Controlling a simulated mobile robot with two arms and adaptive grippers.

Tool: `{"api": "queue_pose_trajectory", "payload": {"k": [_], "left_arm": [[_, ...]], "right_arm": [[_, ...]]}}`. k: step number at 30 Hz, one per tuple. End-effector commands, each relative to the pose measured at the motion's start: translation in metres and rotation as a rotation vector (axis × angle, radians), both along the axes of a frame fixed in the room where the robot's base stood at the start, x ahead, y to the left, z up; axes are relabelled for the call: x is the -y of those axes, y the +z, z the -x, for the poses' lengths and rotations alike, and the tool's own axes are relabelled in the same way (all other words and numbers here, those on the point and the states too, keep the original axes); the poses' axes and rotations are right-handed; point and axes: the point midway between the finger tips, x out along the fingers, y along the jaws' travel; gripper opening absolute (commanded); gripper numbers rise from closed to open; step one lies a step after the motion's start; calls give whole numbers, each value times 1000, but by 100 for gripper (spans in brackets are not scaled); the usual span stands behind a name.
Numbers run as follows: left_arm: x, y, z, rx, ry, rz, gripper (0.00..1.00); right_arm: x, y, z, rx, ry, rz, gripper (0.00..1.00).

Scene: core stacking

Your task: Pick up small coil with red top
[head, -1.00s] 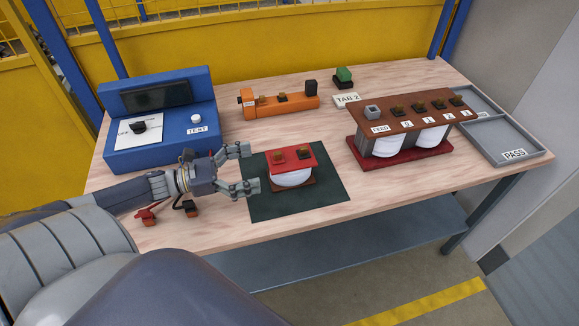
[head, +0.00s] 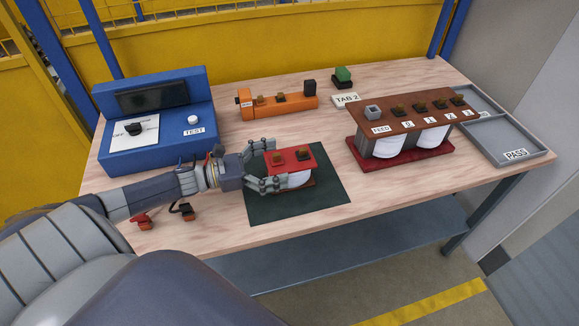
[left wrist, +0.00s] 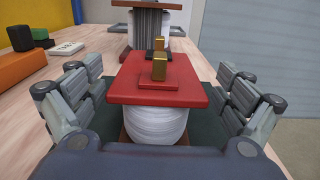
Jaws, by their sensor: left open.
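The small coil with the red top (head: 298,157) stands upright on the dark green mat (head: 325,192). It has a white winding, a brown base and two brass terminals on top. My left gripper (head: 266,166) is open at the coil's left side, its fingers reaching around the near and far sides. In the left wrist view the coil (left wrist: 158,82) sits in the middle between the spread fingers of the left gripper (left wrist: 160,108), with gaps on both sides. My right gripper is not in view.
A larger coil unit (head: 400,118) labelled FEED stands on the right. Grey trays (head: 535,158) lie beyond it. A blue test box (head: 158,145), an orange block (head: 280,103) and a green block (head: 343,74) stand behind. Red and black clips (head: 142,222) lie at the front left.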

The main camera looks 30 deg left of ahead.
Motion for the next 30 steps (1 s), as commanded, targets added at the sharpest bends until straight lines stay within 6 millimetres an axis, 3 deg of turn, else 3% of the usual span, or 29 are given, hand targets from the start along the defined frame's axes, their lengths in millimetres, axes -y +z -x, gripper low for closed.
{"api": "queue_pose_trajectory", "payload": {"k": [6,17,27,30], "left_arm": [[16,4,-22,2,1,3,94],[21,2,-27,-2,1,1,94],[21,2,-27,-1,1,1,19],[21,6,-28,6,0,5,19]], "right_arm": [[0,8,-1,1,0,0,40],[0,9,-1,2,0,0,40],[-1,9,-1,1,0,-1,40],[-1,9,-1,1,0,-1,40]]}}
